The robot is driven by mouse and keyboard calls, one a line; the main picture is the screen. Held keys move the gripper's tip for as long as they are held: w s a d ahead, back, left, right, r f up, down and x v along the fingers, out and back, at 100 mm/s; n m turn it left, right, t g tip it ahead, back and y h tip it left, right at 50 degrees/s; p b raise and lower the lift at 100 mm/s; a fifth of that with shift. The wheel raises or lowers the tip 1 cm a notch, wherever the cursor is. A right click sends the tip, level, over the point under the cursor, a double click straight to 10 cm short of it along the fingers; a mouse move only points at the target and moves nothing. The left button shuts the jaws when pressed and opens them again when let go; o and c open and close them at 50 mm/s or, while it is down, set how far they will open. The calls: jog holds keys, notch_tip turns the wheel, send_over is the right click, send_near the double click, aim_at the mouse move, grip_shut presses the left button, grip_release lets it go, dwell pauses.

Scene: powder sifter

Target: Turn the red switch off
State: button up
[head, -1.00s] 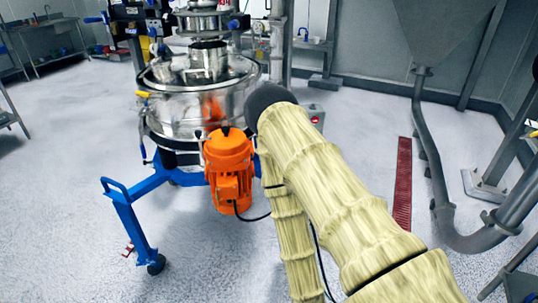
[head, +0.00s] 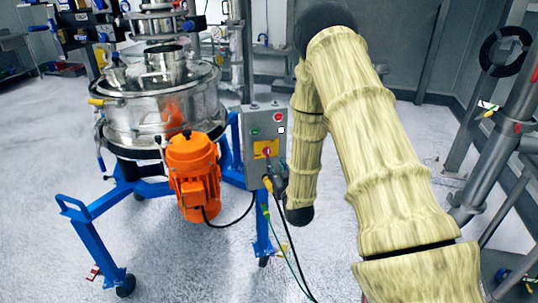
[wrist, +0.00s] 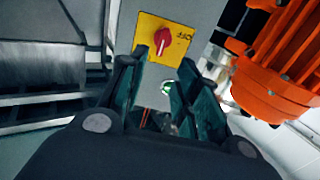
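The red switch (wrist: 161,41) is a rotary knob on a yellow plate (wrist: 176,32) on a grey control box. In the wrist view it is just beyond my fingertips. My gripper (wrist: 168,72) is open, with a dark green finger on either side of a clear gap. The switch lies ahead of this gap, nearer the left finger. I see no contact.
The control box (head: 247,165) carries a green button (head: 254,132) and a red button (head: 278,117) above the plate. An orange motor (head: 194,172) and the steel sifter (head: 160,118) on a blue frame (head: 95,245) stand left of it. Cables hang below the box.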

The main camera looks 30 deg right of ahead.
aim_at(268, 151)
jog(key=p+x, duration=0.1)
jog(key=x, duration=0.9)
jog(key=shift+f, duration=0.15)
grip_shut()
